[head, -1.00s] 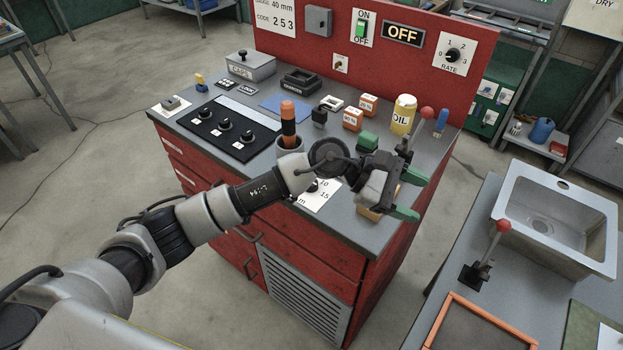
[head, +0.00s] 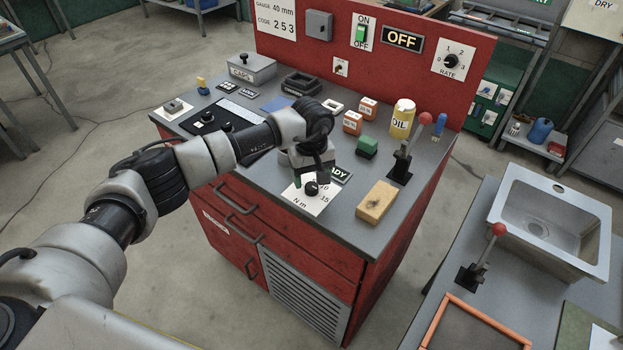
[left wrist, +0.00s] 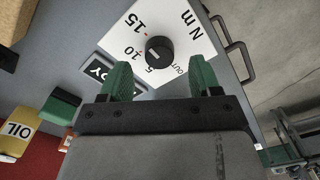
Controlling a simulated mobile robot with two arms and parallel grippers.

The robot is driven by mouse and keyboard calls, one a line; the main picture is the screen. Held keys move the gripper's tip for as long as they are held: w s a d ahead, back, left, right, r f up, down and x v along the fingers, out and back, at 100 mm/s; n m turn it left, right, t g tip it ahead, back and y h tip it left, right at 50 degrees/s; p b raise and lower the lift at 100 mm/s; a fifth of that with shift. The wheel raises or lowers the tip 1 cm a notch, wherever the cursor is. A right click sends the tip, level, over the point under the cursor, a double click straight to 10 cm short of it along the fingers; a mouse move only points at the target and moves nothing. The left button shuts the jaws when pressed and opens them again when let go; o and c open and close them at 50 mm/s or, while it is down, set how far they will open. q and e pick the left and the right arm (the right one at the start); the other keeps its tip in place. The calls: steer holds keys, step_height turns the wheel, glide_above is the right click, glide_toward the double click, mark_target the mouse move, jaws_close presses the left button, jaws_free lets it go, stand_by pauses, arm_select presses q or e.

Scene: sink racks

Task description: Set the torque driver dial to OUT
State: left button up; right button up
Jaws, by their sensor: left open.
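The torque driver dial is a black round knob (head: 312,189) on a white plate (head: 318,203) near the front edge of the red cabinet's grey top. In the left wrist view, the knob (left wrist: 159,49) is ringed by OUT, 5, 10 and 15, with N m beside them. Its pale mark seems to face the 10 side, away from OUT. My left gripper (left wrist: 160,75) is open, its green fingers apart and short of the knob, which shows between and beyond their tips. In the head view, my left gripper (head: 308,180) hangs over the plate, partly hidden. My right gripper is out of view.
A partly hidden READY sign (head: 339,175) lies behind the plate. A wooden block (head: 376,202), a green block (head: 367,146), a red-knobbed lever (head: 403,158) and a yellow OIL can (head: 402,119) stand to the right. My arm hides the orange-and-black driver handle.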

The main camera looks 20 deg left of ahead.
mark_target(312, 186)
arm_select(q)
steer(key=shift+f, duration=1.55)
steer(key=shift+c, duration=0.3)
